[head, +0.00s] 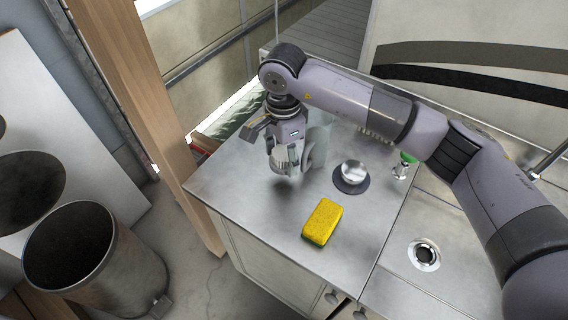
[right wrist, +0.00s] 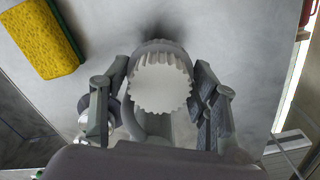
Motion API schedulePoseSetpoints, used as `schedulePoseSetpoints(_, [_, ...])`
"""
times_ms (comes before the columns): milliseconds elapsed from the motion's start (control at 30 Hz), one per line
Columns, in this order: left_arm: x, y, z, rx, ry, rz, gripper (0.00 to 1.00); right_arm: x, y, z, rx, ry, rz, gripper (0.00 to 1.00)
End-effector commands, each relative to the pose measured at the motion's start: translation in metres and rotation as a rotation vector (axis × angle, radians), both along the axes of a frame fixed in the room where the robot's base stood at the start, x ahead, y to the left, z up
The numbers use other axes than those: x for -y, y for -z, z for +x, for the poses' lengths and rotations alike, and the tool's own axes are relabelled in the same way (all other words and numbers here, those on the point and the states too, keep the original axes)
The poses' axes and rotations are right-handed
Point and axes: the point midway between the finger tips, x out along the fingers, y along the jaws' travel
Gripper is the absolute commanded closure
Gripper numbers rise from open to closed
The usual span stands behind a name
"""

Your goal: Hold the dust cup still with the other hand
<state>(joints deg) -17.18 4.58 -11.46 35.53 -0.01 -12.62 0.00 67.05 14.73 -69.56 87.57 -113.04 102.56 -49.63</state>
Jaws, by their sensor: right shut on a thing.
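My right gripper (head: 284,158) comes down over the metal counter and is shut on a grey round piece with a ribbed rim, which looks like the dust cup (head: 280,165). In the right wrist view the dust cup (right wrist: 160,85) sits between both fingers of the gripper (right wrist: 160,100), its pale round face toward the camera. A curved grey part shows beside it, partly hidden by the fingers. A dark shadow lies close below it; I cannot tell whether it touches the counter. My left gripper is not in view.
A yellow sponge (head: 323,220) lies on the counter (head: 260,225), toward its front. A shiny round piece on a dark disc (head: 352,178) stands right of the gripper, with a green-topped item (head: 406,163) beyond. A sink drain (head: 425,253) is at right. A bin (head: 95,250) stands on the floor.

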Motion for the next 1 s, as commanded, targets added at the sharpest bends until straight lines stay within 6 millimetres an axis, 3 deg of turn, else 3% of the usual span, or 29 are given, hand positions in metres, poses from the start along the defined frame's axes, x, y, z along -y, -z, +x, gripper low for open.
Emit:
schedulePoseSetpoints(267, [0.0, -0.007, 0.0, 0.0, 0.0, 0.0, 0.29, 0.0, 0.023, 0.0, -0.001, 0.001, 0.0, 0.78])
schedulePoseSetpoints(500, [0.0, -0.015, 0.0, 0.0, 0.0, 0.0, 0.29, 0.0, 0.055, 0.0, -0.001, 0.0, 0.0, 0.78])
schedulePoseSetpoints(867, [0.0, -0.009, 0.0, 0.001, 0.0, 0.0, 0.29, 0.0, 0.061, 0.0, 0.001, 0.0, 0.0, 0.78])
schedulePoseSetpoints(900, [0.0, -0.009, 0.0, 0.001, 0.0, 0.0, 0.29, 0.0, 0.061, 0.0, 0.001, 0.0, 0.0, 0.44])
schedulePoseSetpoints(1000, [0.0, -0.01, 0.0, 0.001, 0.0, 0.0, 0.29, 0.0, 0.059, 0.0, 0.001, 0.0, 0.0, 0.38])
